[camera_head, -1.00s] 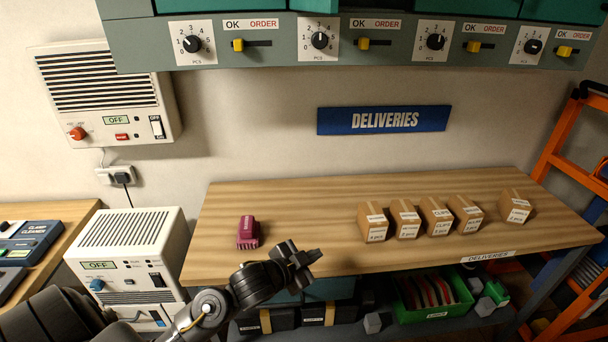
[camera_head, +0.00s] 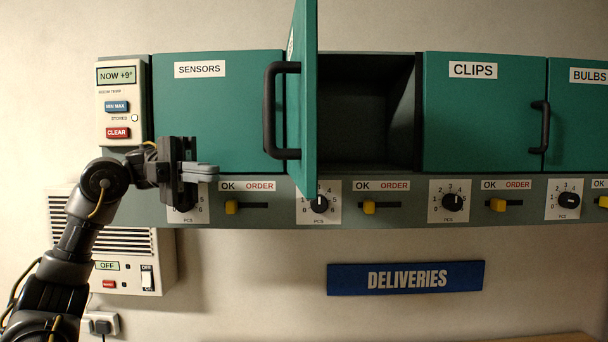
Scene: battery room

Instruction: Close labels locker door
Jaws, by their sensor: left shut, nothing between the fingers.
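The locker door (camera_head: 307,110) between the SENSORS and CLIPS lockers stands open, swung out toward me. It is green with a black handle (camera_head: 270,110) on its left-facing side, and its label is turned nearly edge-on and cannot be read. The open compartment (camera_head: 365,110) to its right is dark and looks empty. My left gripper (camera_head: 214,172) is shut and empty, in front of the lower part of the SENSORS door (camera_head: 215,115), left of the open door and apart from its handle. My right gripper is out of view.
The CLIPS (camera_head: 475,115) and BULBS (camera_head: 580,115) lockers are shut. Below them runs a grey panel with black dials (camera_head: 319,204) and yellow sliders (camera_head: 369,207). A DELIVERIES sign (camera_head: 405,278) hangs on the wall. A thermometer unit (camera_head: 122,100) is at left.

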